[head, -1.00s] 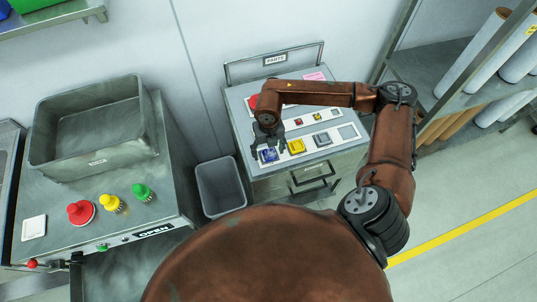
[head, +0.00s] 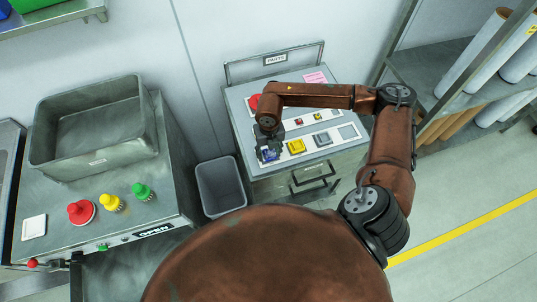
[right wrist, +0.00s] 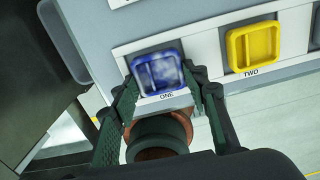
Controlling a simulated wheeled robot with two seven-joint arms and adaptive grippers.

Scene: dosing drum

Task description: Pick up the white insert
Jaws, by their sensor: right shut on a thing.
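A square blue piece (right wrist: 158,73) with a mottled blue-and-white middle sits at the spot labelled ONE. It also shows in the head view (head: 269,155), partly beside my gripper. My right gripper (right wrist: 166,90) has a finger on each side of this piece and is shut on it, low over the panel. I cannot tell whether the piece is lifted at all. I see no plainly white insert on the panel; a flat white square (head: 34,227) lies on the left bench. My left gripper is not in view.
A yellow piece (right wrist: 252,47) labelled TWO and a grey piece (head: 322,139) stand to the right in the white strip. A grey bin (head: 220,188) stands on the floor left of the cabinet. The left bench holds a large grey tub (head: 92,163) and coloured knobs.

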